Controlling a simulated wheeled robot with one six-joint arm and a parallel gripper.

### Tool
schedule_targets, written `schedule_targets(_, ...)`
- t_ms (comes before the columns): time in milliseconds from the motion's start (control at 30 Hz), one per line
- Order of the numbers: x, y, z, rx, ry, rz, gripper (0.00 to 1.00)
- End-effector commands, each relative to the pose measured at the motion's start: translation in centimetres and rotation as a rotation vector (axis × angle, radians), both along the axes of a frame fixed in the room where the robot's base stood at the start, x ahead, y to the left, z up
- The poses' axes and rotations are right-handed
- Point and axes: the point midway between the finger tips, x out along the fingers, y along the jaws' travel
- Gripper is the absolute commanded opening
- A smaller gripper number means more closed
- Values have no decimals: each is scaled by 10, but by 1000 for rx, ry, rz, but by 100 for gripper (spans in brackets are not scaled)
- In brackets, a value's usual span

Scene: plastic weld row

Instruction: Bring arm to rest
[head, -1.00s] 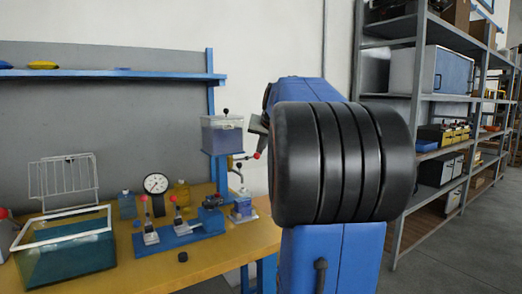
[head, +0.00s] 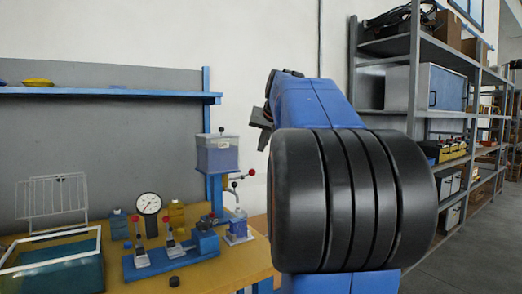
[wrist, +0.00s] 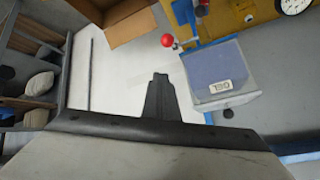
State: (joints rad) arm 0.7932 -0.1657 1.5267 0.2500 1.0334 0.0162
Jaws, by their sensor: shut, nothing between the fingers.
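My arm fills the middle of the head view, with its blue link and ribbed black joint in front of the wall. My gripper (head: 262,125) is partly seen there as a small dark piece left of the blue link, above the bench's right end. In the wrist view my gripper (wrist: 160,82) has its dark fingers together with nothing between them. Most of the arm's wrist is hidden behind the black joint in the head view.
The yellow workbench (head: 225,268) at left carries a blue clamp fixture (head: 165,258), a dial gauge (head: 148,203), a wire rack (head: 52,200) and a water tank (head: 55,270). Grey shelving (head: 412,100) stands right.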

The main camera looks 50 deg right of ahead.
Motion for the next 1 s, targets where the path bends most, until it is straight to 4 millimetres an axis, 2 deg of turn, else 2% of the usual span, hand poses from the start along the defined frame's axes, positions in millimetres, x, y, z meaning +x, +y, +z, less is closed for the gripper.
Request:
schedule_targets(533, 0, 0, 0, 0, 0, 0, 0)
schedule_targets(633, 0, 9, -3, 1, 5, 11, 0)
schedule_targets(767, 0, 46, -22, 4, 31, 61, 0)
schedule_targets(1000, -20, 155, -89, 2, 118, 219, 0)
